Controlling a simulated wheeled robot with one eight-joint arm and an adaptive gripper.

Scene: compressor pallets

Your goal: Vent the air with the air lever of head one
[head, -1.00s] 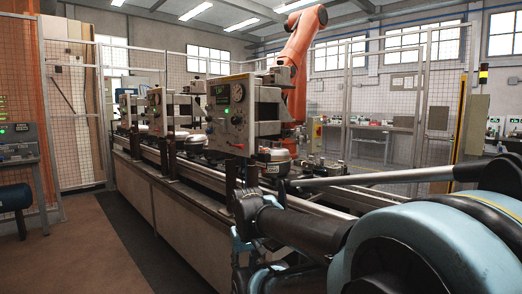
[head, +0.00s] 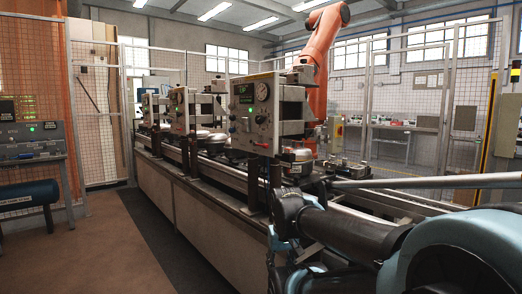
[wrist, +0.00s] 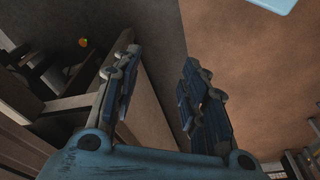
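The nearest test head (head: 242,122) is a grey box panel on the conveyor line, with a lit green display, a round gauge and knobs. A small red lever-like part (head: 262,145) sticks out low on its face; I cannot tell for sure that it is the air lever. Head numbers are not readable. My gripper (head: 276,250) hangs at the near side of the line, below and in front of this head, apart from the panel. In the wrist view my gripper (wrist: 160,65) is open and empty, with floor beyond its fingers.
Two similar heads (head: 182,108) (head: 150,107) stand farther along the conveyor (head: 185,205). An orange robot arm (head: 318,45) rises behind. The brown floor (head: 120,240) between is clear.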

